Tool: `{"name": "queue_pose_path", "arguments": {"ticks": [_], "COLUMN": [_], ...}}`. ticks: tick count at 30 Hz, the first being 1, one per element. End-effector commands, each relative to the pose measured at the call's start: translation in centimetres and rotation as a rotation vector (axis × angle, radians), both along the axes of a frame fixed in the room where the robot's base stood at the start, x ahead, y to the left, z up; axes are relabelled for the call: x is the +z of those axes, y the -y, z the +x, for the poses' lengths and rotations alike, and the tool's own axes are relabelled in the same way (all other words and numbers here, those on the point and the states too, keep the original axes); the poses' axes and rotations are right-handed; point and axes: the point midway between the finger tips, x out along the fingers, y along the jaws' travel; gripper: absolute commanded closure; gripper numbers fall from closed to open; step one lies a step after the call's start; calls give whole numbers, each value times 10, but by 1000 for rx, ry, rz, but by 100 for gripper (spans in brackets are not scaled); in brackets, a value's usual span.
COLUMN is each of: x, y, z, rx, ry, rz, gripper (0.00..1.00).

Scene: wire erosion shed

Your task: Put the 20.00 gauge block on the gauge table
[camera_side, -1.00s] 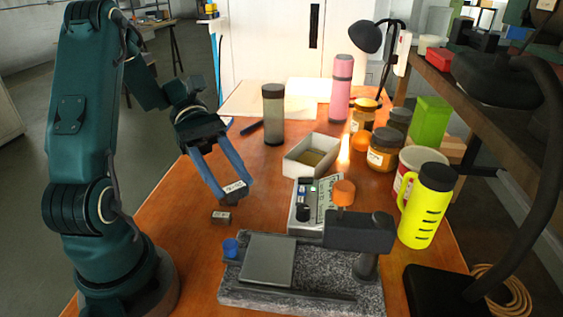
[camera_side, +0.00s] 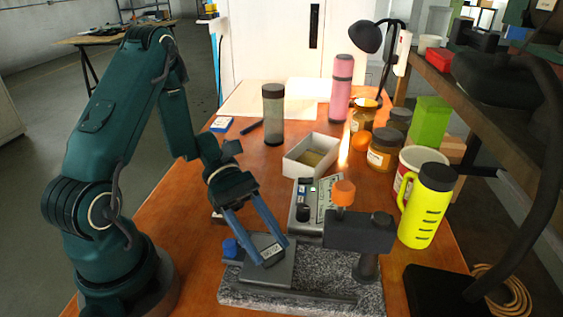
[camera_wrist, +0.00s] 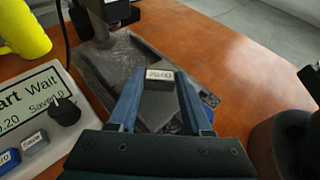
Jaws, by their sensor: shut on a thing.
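My gripper (camera_side: 268,252) is shut on a small dark gauge block (camera_side: 271,250) with a white label. In the wrist view the label on the block (camera_wrist: 160,75) reads 20.00, and the block sits between the two blue fingertips (camera_wrist: 160,85). The gauge table is a flat grey plate (camera_side: 283,273) on a speckled granite base (camera_side: 240,294). The block is over the plate, tilted in the side view. I cannot tell whether it touches the plate. The plate also shows below the block in the wrist view (camera_wrist: 157,112).
A dark measuring head (camera_side: 345,235) on a post stands right of the plate. A blue knob (camera_side: 231,247) is at its left. A control box (camera_side: 302,222) and white open box (camera_side: 296,157) stand behind. Another small block (camera_side: 216,215) is partly hidden behind my gripper. A yellow bottle (camera_side: 427,210) stands right.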

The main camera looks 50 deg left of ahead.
Motion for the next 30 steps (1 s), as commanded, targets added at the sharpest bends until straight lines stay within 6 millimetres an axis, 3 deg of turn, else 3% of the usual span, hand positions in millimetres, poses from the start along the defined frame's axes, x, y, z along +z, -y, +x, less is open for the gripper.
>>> {"name": "queue_pose_path", "arguments": {"ticks": [8, 9, 20, 30], "x": [-2, -1, 2, 26], "y": [0, 0, -4, -65], "z": [0, 0, 1, 2], "rx": [0, 0, 3, 6], "ry": [-1, 0, 4, 6], "rz": [-2, 0, -1, 4], "gripper": [100, 38, 38, 38]}}
